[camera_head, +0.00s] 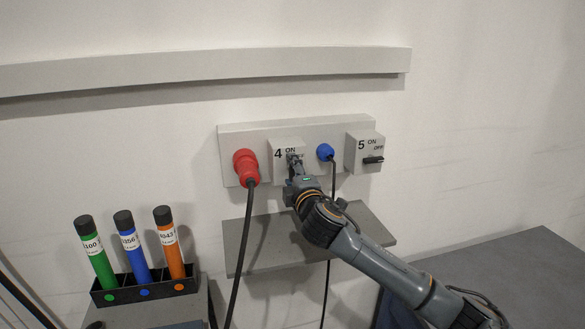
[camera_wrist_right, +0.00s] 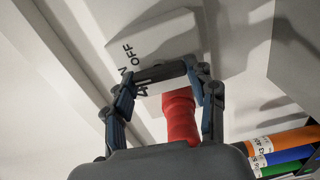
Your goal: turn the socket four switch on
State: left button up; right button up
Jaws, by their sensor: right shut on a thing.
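The socket four switch box (camera_head: 275,150), marked 4, ON and OFF, is on the wall panel, between a red plug and a blue plug. My right gripper (camera_head: 294,163) is at the front of this box and covers most of its switch handle in the head view. In the right wrist view the box (camera_wrist_right: 150,40) is close ahead, and the two fingers of my gripper (camera_wrist_right: 165,85) are shut on the switch handle (camera_wrist_right: 162,79). The handle's exact angle is hard to read. My left gripper is not in view.
The red plug (camera_head: 245,167) with its cable is left of my gripper; the blue plug (camera_head: 325,152) is close on its right. Switch box 5 (camera_head: 360,150) is further right. A grey shelf (camera_head: 375,238) is below. A rack (camera_head: 150,290) holds three coloured tubes at lower left.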

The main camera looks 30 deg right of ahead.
jog(key=shift+f+n, duration=0.1)
jog(key=shift+n, duration=0.3)
jog(key=o, duration=1.2)
jog(key=shift+c, duration=0.2)
jog(key=shift+s, duration=0.1)
jog(key=v, duration=1.1)
jog(key=shift+s+a, duration=0.2)
jog(key=shift+s, duration=0.2)
